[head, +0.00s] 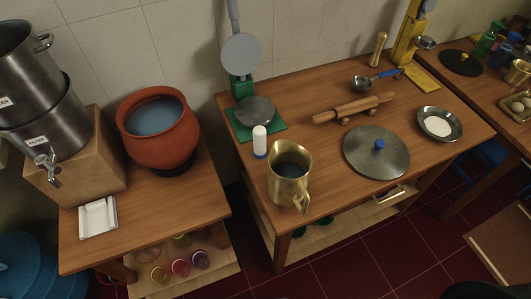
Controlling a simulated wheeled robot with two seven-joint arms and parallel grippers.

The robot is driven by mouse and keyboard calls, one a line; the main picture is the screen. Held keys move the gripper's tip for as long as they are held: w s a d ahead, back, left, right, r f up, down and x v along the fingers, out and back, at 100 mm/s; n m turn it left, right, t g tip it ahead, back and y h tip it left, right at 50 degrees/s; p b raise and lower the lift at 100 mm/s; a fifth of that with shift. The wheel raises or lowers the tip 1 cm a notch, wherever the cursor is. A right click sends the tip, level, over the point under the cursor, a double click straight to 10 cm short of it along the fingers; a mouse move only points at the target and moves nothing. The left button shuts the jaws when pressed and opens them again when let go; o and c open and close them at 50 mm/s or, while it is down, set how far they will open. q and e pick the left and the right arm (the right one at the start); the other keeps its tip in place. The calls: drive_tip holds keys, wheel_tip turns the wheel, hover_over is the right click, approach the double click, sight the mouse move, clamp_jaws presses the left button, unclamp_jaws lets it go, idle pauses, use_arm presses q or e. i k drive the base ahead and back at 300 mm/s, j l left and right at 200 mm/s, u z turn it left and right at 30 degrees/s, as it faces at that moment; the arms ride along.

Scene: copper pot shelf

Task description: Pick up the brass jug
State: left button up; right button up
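The brass jug (289,187) stands upright at the front left part of the middle wooden table (320,147). Its open mouth faces up and looks dark inside. Its handle points toward the front, a little to the right. No gripper is near the jug in the head view, and neither of my grippers shows.
A white-capped shaker (260,140) stands just behind the jug. A round metal lid with a blue knob (376,152) lies to its right, a rolling pin (352,109) behind. A clay pot (158,130) stands on the left table. A gap separates the tables.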

sight(290, 164)
drive_tip(key=u, duration=1.35)
drive_tip(key=z, duration=1.75)
drive_tip(key=j, duration=0.4)
drive_tip(key=k+j+z, duration=0.15)
drive_tip(key=j, duration=0.65)
drive_tip(key=k+j+z, duration=0.15)
drive_tip(key=j, duration=0.25)
drive_tip(key=k+j, duration=0.1)
drive_tip(key=j, duration=0.25)
drive_tip(key=z, duration=0.05)
